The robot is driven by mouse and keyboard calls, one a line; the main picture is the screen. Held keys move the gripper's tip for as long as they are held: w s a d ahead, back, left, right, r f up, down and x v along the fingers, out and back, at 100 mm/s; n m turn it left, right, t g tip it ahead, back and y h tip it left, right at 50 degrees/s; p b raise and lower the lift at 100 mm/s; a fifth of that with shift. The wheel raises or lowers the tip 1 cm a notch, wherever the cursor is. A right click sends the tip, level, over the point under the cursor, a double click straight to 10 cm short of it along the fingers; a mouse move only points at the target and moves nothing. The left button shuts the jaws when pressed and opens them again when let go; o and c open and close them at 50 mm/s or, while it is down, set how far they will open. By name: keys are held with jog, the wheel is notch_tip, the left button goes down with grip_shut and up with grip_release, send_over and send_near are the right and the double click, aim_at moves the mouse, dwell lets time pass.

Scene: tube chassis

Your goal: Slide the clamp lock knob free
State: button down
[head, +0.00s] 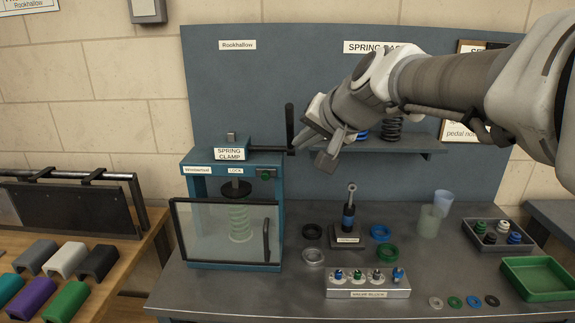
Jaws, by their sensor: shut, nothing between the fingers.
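The spring clamp (195,170) is a blue frame on the left of the bench. A "LOCK" label and a small green lock knob (265,174) show on its top beam. A dark lever (290,128) stands upright at the clamp's upper right. A pale green spring (240,222) stands under the dark press disc, behind a clear door with a dark frame. My gripper (322,150) is shut and empty, up and right of the knob, close to the lever. I cannot tell whether it touches the lever.
A damper post (348,215) and several rings stand mid-bench. A valve block (368,284) lies at the front. Two cups, a grey tray (472,233) and a green tray (540,278) are on the right. A shelf (425,150) with springs is behind my gripper.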

dwell(0.4)
send_near(259, 171)
jog(key=w+d, duration=0.2)
jog(key=w, duration=0.2)
jog(key=f, duration=0.1)
jog(key=a+f, duration=0.1)
jog(key=shift+a+f+b, duration=0.25)
jog(key=shift+f+b, duration=0.05)
jog(key=shift+b, duration=0.05)
jog(key=shift+a+f, duration=0.2)
jog(key=shift+f, duration=0.1)
jog(key=shift+a+r+p, duration=0.15)
jog(key=shift+a+p, duration=0.45)
jog(key=shift+a, duration=0.4)
